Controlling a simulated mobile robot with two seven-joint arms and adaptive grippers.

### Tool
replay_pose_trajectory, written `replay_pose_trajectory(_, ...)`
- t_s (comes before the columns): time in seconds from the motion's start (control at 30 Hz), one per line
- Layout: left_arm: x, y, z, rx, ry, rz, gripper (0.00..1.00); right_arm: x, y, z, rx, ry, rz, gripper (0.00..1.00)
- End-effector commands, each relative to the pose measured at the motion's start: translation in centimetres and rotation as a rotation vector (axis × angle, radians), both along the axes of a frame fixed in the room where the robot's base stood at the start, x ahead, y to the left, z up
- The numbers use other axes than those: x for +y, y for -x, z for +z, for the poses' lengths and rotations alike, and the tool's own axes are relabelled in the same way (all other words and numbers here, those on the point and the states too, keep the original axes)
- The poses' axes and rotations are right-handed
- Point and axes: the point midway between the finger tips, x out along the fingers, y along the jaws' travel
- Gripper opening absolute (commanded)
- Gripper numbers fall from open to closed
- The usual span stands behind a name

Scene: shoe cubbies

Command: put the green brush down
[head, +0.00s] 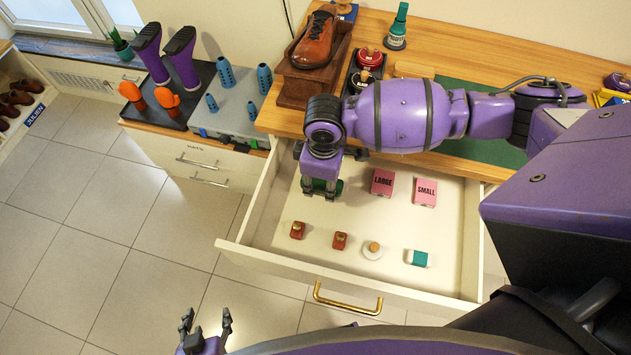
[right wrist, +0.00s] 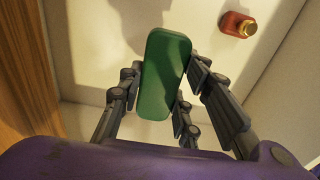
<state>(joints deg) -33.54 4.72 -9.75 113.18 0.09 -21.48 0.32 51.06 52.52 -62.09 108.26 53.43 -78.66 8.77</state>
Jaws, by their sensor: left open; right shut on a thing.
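The green brush (right wrist: 165,75) is between the fingers of my right gripper (right wrist: 160,88), which is shut on it. In the head view my right gripper (head: 321,192) points down into the left rear part of the open drawer (head: 262,207), and the green brush (head: 320,185) shows partly behind the fingers. I cannot tell whether the brush touches the drawer floor. My left gripper (head: 207,325) is open and empty, low in front of the drawer, over the tiled floor.
In the drawer are a pink LARGE box (head: 382,182), a pink SMALL box (head: 425,191), two red bottles (head: 298,230), a white round jar (head: 372,250) and a green-white block (head: 417,258). Bare drawer floor lies between the rows.

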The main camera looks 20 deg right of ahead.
Motion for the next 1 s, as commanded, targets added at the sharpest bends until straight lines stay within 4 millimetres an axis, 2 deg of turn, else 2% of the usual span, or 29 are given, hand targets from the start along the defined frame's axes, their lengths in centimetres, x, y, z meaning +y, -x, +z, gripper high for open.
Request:
replay_pose_trajectory(0.03, 0.2, 0.0, -0.2, 0.0, -0.002, 0.001, 0.51, 0.3, -0.6, -1.1, 0.004, 0.0, 0.0, 0.04)
replay_pose_trajectory(0.2, 0.6, 0.0, -0.4, -0.002, -0.009, 0.004, 0.51, 0.8, -1.8, -2.4, -0.001, -0.001, -0.001, 0.04)
replay_pose_trajectory(0.37, 0.6, 0.2, -0.6, 0.002, -0.01, 0.004, 0.51, 1.1, -2.5, -3.2, -0.001, 0.0, 0.001, 0.04)
replay_pose_trajectory(0.57, 0.6, 0.5, -1.1, 0.008, -0.011, 0.004, 0.51, 1.1, -2.4, -6.0, -0.001, 0.001, 0.0, 0.04)
replay_pose_trajectory(0.97, 0.5, 0.3, -1.0, 0.004, -0.008, 0.006, 0.51, 1.0, -2.5, -6.5, -0.003, -0.001, 0.0, 0.04)
replay_pose_trajectory(1.0, 0.5, 0.3, -0.9, 0.004, -0.008, 0.006, 0.51, 1.0, -2.5, -6.4, -0.004, 0.0, 0.0, 0.37)
